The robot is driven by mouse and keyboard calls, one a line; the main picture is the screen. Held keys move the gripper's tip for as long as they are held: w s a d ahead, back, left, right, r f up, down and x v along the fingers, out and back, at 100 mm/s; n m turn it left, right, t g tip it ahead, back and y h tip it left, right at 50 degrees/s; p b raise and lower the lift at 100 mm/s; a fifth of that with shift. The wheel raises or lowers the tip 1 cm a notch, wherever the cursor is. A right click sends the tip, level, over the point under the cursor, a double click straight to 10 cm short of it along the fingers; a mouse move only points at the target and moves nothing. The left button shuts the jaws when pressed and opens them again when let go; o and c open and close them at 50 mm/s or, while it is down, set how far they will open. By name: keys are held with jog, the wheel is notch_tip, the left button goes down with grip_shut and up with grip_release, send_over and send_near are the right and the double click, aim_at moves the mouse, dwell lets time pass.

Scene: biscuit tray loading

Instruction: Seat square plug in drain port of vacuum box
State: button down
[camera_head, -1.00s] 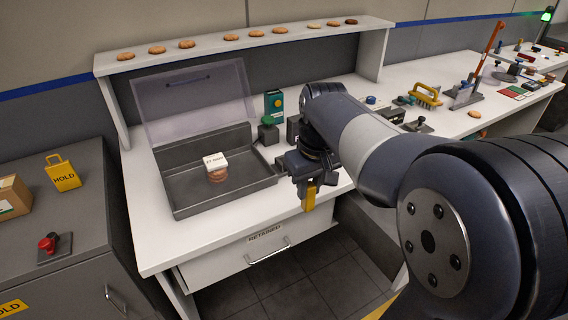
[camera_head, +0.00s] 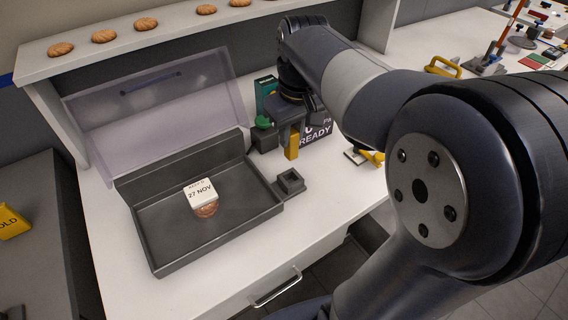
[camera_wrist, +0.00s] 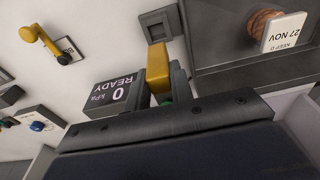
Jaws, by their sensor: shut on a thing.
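The vacuum box is a grey open tray (camera_head: 165,255) with its clear lid (camera_head: 150,100) raised. Its drain port, a dark square socket (camera_head: 290,183), stands at the box's right side; it also shows in the wrist view (camera_wrist: 160,24). My gripper (camera_head: 290,138) is shut on the yellow square plug (camera_head: 292,147), which points downward. In the wrist view the plug (camera_wrist: 157,68) sits between the fingers (camera_wrist: 160,85). The plug's lower end is apart from the port and appears above it. The port's opening looks empty.
A biscuit stack (camera_head: 207,211) with a white "27 NOV" block (camera_head: 200,191) stands in the box. A yellow lever (camera_head: 373,157) lies to the right.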

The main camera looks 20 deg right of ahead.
notch_tip(320, 180, down, 10)
jog(key=shift+r, duration=0.1)
dwell(0.4)
jog(key=shift+f+b, duration=0.2)
jog(key=shift+b, duration=0.15)
jog(key=c, duration=1.2)
grip_release()
jog(key=shift+r, duration=0.1)
jog(key=shift+c, duration=0.2)
jog(key=r, duration=0.4)
jog(key=s+r, duration=0.1)
jog(key=r, duration=0.3)
jog(key=r+p, duration=0.1)
jog(key=r, duration=0.3)
jog(key=shift+s+d+r, duration=0.1)
jog(key=shift+s+d, duration=0.1)
jog(key=shift+d, duration=0.05)
